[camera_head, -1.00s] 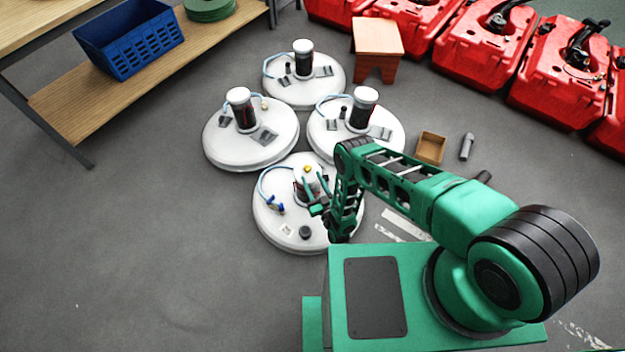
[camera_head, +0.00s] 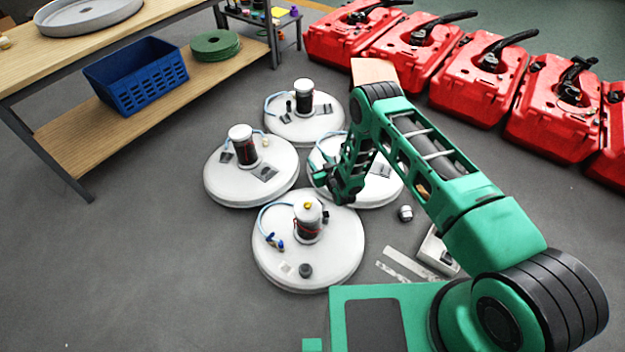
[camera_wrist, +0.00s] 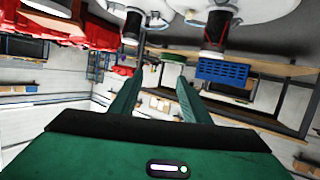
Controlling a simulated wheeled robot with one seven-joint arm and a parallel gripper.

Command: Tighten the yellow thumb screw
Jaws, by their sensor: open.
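The yellow thumb screw (camera_head: 308,205) sits on top of the white-capped cylinder (camera_head: 308,220) at the middle of the nearest round white tank lid (camera_head: 335,262). My gripper (camera_head: 322,184) is above and behind that cylinder, apart from the screw, in front of the right-hand lid. In the wrist view the two green fingers (camera_wrist: 157,88) stand apart with nothing between them. The wrist view is upside down and looks out past the lids. I cannot make out the yellow screw there.
Two other white lids with dark cylinders stand at left (camera_head: 245,185) and back (camera_head: 300,125); my arm partly hides the right-hand lid (camera_head: 385,185). Red tanks (camera_head: 480,75) line the back right. A workbench holds a blue basket (camera_head: 135,72). Floor at left is clear.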

